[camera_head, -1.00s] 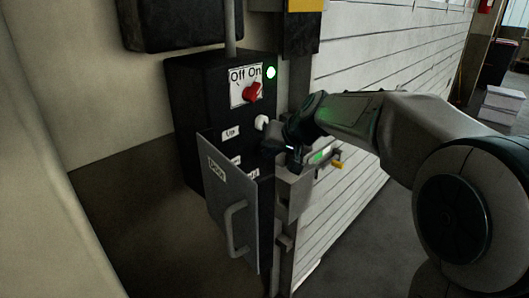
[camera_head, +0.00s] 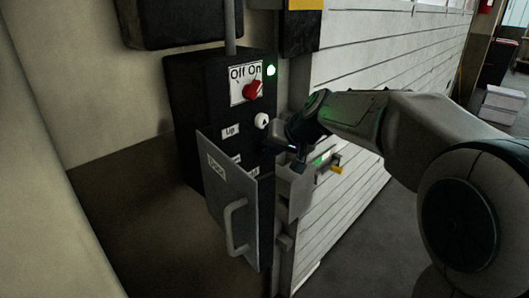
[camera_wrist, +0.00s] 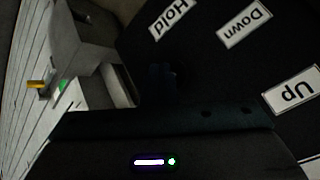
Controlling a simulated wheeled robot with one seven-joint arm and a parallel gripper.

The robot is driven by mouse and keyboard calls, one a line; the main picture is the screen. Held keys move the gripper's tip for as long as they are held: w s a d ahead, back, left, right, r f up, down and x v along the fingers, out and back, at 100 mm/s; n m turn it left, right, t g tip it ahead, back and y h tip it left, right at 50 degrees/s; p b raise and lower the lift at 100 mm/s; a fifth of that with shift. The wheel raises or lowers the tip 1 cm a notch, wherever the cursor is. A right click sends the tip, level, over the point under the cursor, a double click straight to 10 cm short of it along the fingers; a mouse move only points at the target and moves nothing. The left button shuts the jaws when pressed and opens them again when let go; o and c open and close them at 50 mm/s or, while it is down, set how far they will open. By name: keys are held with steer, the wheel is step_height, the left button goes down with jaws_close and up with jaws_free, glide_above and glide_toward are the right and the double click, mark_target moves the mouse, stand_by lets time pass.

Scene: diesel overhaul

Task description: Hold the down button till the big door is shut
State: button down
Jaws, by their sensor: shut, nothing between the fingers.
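The black control box (camera_head: 190,85) is on the wall, with a red Off/On switch (camera_head: 253,90), a lit green lamp (camera_head: 271,71) and a white button with an arrow (camera_head: 262,121) beside the "Up" label (camera_head: 230,132). In the wrist view the "Down" label (camera_wrist: 244,23) lies between the "Hold" and "Up" labels. The down button itself is hidden by my gripper and the dark. My gripper (camera_head: 275,144) is shut and empty, at the box's face below the white button. I cannot tell whether it touches a button. The big door (camera_head: 375,70) is white and slatted, right of the box.
A grey hinged cover (camera_head: 228,185) with a handle (camera_head: 235,230) stands open below the labels, close to my gripper. A grey door-frame post with brackets (camera_head: 297,195) is right beside the gripper. White boxes (camera_head: 499,105) stand far right.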

steer(key=shift+s+d+b, duration=0.3)
steer(key=shift+s+d, duration=0.1)
steer(key=shift+d, duration=0.05)
steer(key=shift+s+d+b, duration=0.8)
steer(key=shift+d, duration=0.2)
steer(key=shift+s+d+b, duration=0.75)
steer(key=shift+d+b, duration=0.05)
steer(key=shift+d, duration=0.2)
steer(key=s+d+f+g+h, duration=0.1)
steer(key=s+d+f, duration=0.3)
steer(key=s, duration=0.4)
steer(key=s+d+f+m+g+h, duration=0.1)
steer(key=s+d+f+h, duration=0.2)
steer(key=s+d+f, duration=0.2)
steer(key=s+d+f+m+g+h, duration=0.1)
steer(key=s+d+f, duration=0.4)
steer(key=s, duration=0.6)
steer(key=shift+f+h, duration=0.7)
steer(key=shift+f, duration=0.25)
